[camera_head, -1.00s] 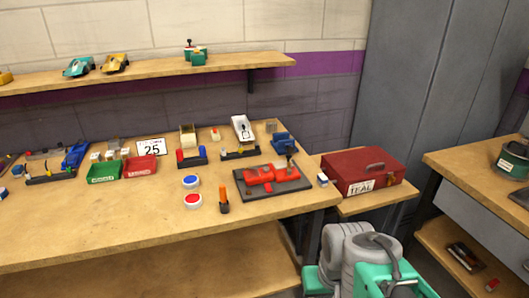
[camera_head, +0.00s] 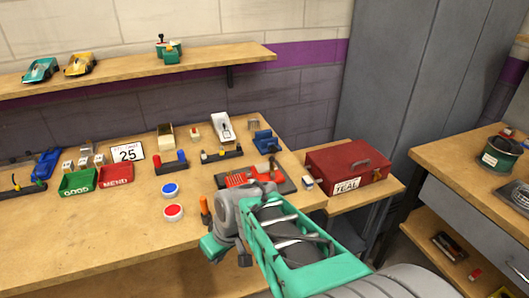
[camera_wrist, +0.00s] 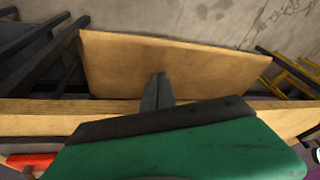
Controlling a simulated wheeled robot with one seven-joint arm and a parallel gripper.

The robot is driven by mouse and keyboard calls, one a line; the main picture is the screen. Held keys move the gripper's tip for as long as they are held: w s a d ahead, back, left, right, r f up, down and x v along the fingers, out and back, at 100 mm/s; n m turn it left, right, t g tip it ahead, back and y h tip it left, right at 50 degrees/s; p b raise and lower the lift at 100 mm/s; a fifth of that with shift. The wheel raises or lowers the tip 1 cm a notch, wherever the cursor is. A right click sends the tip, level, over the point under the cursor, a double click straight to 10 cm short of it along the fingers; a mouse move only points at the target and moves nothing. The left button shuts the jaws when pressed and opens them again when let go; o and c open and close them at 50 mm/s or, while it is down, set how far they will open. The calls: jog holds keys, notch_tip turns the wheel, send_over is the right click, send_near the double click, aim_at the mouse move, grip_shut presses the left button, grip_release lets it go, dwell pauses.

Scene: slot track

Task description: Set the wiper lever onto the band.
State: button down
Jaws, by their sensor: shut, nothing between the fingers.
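In the head view, a red body with a ribbed strip (camera_head: 237,180) lies on a dark mat (camera_head: 288,186) at the bench's right end. My arm hides part of both. I cannot make out the wiper lever or tell for sure whether the strip is the band. My gripper (camera_head: 245,260) is shut and empty, near the bench's front edge and in front of the mat. In the wrist view, its shut fingers (camera_wrist: 158,90) show past the green hand, over a wooden board.
An orange-handled tool (camera_head: 205,210) stands beside my arm. Red and blue round pots (camera_head: 173,211) are left of it. A blue vise (camera_head: 267,142) is behind the mat. Green and red bins (camera_head: 78,183) stand left. A red toolbox (camera_head: 345,165) is right. The bench's front left is clear.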

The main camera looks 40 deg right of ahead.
aim_at(273, 160)
jog(key=w+d+r+t+p, duration=0.1)
jog(key=d+r, duration=0.1)
jog(key=d, duration=0.1)
jog(key=w+d+r+t+y+p, duration=0.1)
jog(key=w+d+r+t+p, duration=0.1)
jog(key=d, duration=0.2)
jog(key=w+d+r+t+p, duration=0.1)
jog(key=d+t+p, duration=0.1)
jog(key=d, duration=0.2)
jog(key=shift+w+r, duration=0.4)
jog(key=d+t, duration=0.1)
jog(key=d, duration=0.2)
jog(key=s+d+r+m+t+h, duration=0.1)
jog(key=d+t, duration=0.1)
jog(key=d, duration=0.2)
jog(key=d+r+t, duration=0.1)
jog(key=d, duration=0.2)
jog(key=shift+s+d+m+t, duration=0.15)
jog(key=shift+s+m+t, duration=0.05)
jog(key=shift+m+t, duration=0.1)
jog(key=s+d+r+m+t+h, duration=0.2)
jog(key=s+d+r+h, duration=0.15)
jog(key=d, duration=0.35)
jog(key=shift+h, duration=0.25)
jog(key=p+x, duration=0.3)
jog(key=x, duration=1)
jog(key=shift+w+f, duration=0.2)
